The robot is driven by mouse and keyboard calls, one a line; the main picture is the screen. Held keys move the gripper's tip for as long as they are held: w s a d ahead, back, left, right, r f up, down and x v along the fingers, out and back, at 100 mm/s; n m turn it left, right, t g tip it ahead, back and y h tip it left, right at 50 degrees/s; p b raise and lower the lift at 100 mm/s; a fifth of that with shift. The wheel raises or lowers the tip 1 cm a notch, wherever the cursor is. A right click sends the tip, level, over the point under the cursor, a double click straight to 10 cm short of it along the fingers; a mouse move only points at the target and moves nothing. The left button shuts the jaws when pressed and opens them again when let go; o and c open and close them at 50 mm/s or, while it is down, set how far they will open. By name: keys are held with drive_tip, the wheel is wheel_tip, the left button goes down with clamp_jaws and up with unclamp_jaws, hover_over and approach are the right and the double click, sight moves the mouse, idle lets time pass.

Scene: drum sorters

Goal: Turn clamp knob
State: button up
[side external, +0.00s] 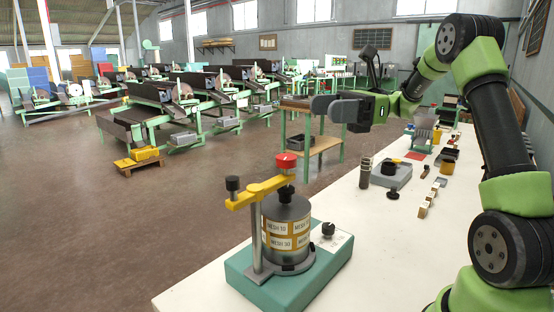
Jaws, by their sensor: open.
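A sieve shaker with a teal base (262,268) stands at the near end of the white bench. On it is a grey sieve stack (287,228) with yellow mesh labels. A yellow clamp arm (262,190) crosses above the stack from an upright post (257,235). A red-topped knob (286,162) sits on the arm over the stack, and a black knob (232,184) is at its left end. I cannot tell which is the clamp knob. My gripper (334,107) is open and empty, above and to the right of the shaker, touching nothing.
The base has a small black dial (328,229). Behind the shaker on the bench are a grey scale-like device (391,178), a dark cylinder (365,172) and small blocks (424,209). A wooden side table (313,143) stands beyond. The air between gripper and shaker is clear.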

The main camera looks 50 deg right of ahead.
approach(277, 159)
drive_tip(key=x, duration=1)
drive_tip(key=shift+f, duration=0.1)
drive_tip(key=shift+d, duration=0.1)
